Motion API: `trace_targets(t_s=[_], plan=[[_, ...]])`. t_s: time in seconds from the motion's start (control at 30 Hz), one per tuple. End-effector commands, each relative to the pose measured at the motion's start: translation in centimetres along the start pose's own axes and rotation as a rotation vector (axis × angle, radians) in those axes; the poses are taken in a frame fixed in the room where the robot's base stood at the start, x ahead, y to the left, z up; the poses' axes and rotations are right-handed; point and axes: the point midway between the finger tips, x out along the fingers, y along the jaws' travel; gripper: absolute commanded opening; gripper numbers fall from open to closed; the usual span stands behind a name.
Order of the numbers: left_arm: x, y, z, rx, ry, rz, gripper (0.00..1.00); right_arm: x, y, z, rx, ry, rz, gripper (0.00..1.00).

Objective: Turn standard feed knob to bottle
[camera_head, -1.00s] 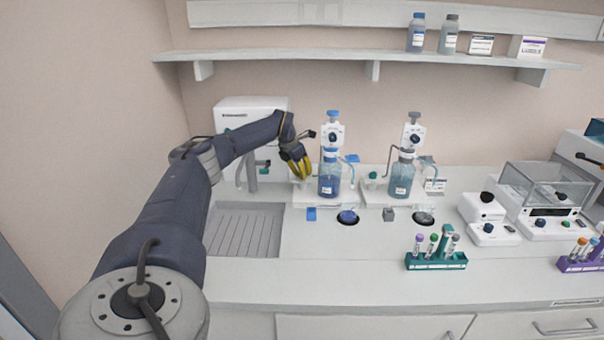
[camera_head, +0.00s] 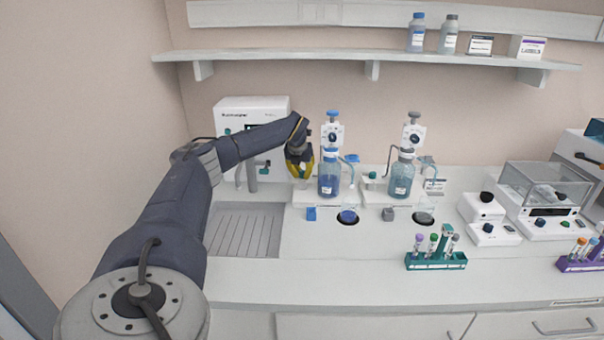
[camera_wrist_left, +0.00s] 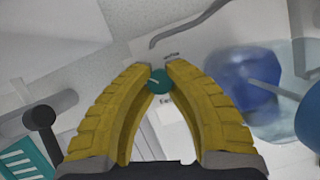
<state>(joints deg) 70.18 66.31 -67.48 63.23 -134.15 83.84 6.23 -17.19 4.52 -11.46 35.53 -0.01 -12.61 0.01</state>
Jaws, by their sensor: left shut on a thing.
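My left gripper (camera_head: 299,171) points down just left of the dispenser bottle with blue liquid (camera_head: 329,185). Its yellow fingers are closed on a small teal knob (camera_wrist_left: 160,82), which sits between the fingertips in the left wrist view (camera_wrist_left: 160,68). A light pointer mark shows on the knob's top. In the head view the fingers hide this knob. The blue bottle is blurred at the right of the left wrist view (camera_wrist_left: 245,85). My right gripper is not in view.
A second dispenser bottle (camera_head: 401,182) stands to the right, with its own small green knob (camera_head: 372,176). A beaker with blue liquid (camera_head: 348,216) sits in front of the blue bottle. A teal tube rack (camera_head: 436,262) stands nearer the front. A ribbed drain area (camera_head: 241,232) lies to the left.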

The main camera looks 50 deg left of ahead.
Motion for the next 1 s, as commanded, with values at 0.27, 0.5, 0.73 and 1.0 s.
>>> trace_targets(t_s=[0.27,0.5,0.73,1.0], plan=[[-0.26,-0.06,0.44,-0.01,-0.013,0.004,0.0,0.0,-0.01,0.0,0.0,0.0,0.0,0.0],[-0.29,-0.04,0.47,-0.01,-0.013,0.003,0.16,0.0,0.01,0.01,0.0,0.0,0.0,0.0],[-0.17,0.0,0.27,-0.01,-0.008,0.004,0.43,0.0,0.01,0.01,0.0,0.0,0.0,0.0],[-0.12,0.02,0.15,-0.011,-0.004,0.005,0.46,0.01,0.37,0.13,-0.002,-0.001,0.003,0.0]])
